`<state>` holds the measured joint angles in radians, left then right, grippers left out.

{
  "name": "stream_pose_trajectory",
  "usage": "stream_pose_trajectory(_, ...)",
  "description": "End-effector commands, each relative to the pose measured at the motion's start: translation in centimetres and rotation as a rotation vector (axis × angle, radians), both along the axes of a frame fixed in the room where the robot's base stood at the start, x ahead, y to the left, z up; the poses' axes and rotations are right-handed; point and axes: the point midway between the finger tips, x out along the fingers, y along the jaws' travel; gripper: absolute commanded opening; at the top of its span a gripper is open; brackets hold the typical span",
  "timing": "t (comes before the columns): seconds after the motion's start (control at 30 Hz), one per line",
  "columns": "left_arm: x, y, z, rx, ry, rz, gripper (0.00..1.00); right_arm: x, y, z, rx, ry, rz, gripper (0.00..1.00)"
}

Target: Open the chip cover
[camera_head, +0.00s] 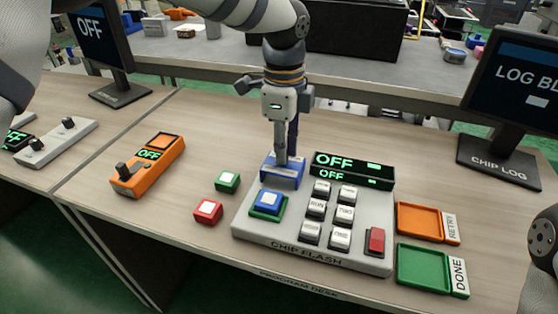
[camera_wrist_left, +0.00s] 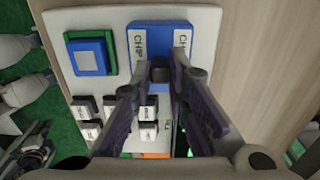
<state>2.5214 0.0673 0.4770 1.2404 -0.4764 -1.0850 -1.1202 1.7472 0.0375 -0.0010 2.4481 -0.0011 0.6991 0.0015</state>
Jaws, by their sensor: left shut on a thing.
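The chip cover is a blue piece (camera_head: 271,170) at the back left of the grey CHIP FLASH panel (camera_head: 247,236). In the left wrist view, the cover (camera_wrist_left: 149,35) carries CHIP lettering on both sides of a small dark knob (camera_wrist_left: 159,76). My left gripper (camera_head: 285,160) points down over the cover and is shut on the knob. The fingers partly hide the cover. A square chip (camera_head: 268,198) with a white top sits in a blue and green holder just in front. My right gripper is out of frame.
The panel has several white-topped keys (camera_head: 317,208), a red switch (camera_head: 375,241) and a display reading OFF (camera_head: 345,166). A green block (camera_head: 227,183) and red block (camera_head: 208,211) lie left. Orange (camera_head: 419,222) and green (camera_head: 421,266) trays lie right.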

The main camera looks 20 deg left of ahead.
Motion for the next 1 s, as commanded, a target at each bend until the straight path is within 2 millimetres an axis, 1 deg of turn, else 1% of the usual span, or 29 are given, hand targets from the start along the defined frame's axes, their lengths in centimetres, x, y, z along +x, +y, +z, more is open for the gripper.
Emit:
stream_pose_trajectory(0.1, 0.4, 0.0, -0.1, -0.001, 0.001, 0.000, 0.00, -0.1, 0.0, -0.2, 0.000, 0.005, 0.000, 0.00)
stream_pose_trajectory(0.37, 0.6, 0.0, 0.1, -0.002, -0.007, 0.000, 0.00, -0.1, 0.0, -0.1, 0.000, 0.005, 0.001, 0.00)
stream_pose_trajectory(0.4, 0.6, 0.0, 0.1, -0.002, -0.008, 0.000, 0.17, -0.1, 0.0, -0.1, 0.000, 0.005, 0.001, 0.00)
stream_pose_trajectory(0.47, 0.6, 0.0, 0.1, -0.002, -0.008, 0.000, 0.31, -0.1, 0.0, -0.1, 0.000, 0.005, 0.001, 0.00)
stream_pose_trajectory(0.5, 0.6, 0.0, 0.1, -0.002, -0.007, 0.000, 0.35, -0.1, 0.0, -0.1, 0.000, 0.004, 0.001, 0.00)
stream_pose_trajectory(0.73, 0.4, 0.0, 0.0, -0.001, -0.002, 0.000, 0.35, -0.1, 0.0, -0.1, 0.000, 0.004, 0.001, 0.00)
stream_pose_trajectory(0.8, 0.4, 0.0, 0.3, -0.001, -0.002, 0.000, 0.35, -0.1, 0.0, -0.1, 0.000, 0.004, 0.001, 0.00)
stream_pose_trajectory(0.87, 0.5, 0.0, 1.0, -0.001, -0.004, 0.000, 0.35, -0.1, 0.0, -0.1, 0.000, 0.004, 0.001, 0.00)
stream_pose_trajectory(0.97, 0.5, -0.1, 3.4, -0.002, -0.006, 0.001, 0.35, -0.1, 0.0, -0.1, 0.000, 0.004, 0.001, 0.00)
stream_pose_trajectory(1.0, 0.5, 0.0, 4.6, -0.001, -0.007, 0.001, 0.35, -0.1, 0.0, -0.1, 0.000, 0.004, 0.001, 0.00)
